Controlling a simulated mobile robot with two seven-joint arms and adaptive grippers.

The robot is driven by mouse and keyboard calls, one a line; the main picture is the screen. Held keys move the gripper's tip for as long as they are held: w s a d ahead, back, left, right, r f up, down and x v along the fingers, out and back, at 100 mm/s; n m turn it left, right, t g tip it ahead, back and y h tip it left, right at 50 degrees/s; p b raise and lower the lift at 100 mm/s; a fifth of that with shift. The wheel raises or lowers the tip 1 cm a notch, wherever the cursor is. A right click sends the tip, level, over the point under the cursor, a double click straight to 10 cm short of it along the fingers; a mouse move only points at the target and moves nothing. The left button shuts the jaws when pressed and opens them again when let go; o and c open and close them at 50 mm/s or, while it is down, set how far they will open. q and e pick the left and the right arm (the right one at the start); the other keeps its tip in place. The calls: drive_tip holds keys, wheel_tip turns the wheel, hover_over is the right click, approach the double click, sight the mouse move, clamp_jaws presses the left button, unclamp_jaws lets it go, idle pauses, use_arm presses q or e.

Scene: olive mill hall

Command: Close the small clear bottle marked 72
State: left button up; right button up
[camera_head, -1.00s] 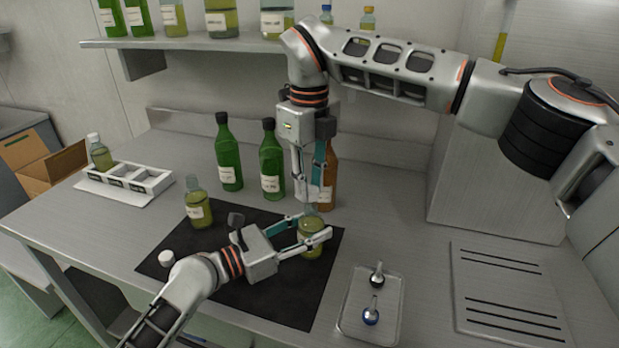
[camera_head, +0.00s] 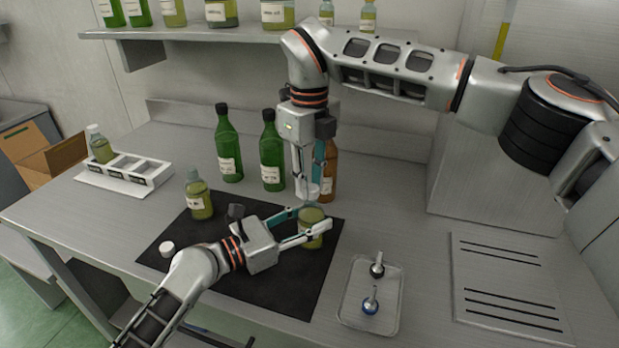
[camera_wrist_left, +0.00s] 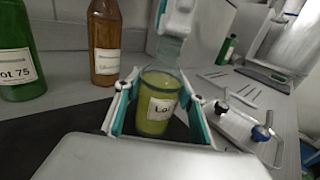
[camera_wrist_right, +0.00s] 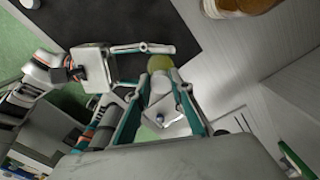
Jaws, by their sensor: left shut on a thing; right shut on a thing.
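A small clear bottle of yellow-green oil (camera_head: 313,216) stands upright at the right end of the black mat; it also shows in the left wrist view (camera_wrist_left: 158,105). Its label starts with "Lot", but I cannot read the number. My left gripper (camera_head: 312,236) is shut around its body from the side. My right gripper (camera_head: 310,192) points down over the neck, shut on a white cap (camera_wrist_left: 178,20). The cap is at the top of the neck; whether it touches or is seated I cannot tell. The right wrist view also shows this cap (camera_wrist_right: 165,106).
Another small uncapped bottle (camera_head: 198,198) and a loose white cap (camera_head: 166,249) are to the left. Green bottles (camera_head: 270,160) and a brown bottle (camera_head: 329,172) stand close behind. A tray (camera_head: 391,318) with two stoppers is at right; a white rack (camera_head: 160,175) is far left.

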use_arm(q)
clamp_jaws()
use_arm(e)
drive_tip(key=shift+f, duration=0.55)
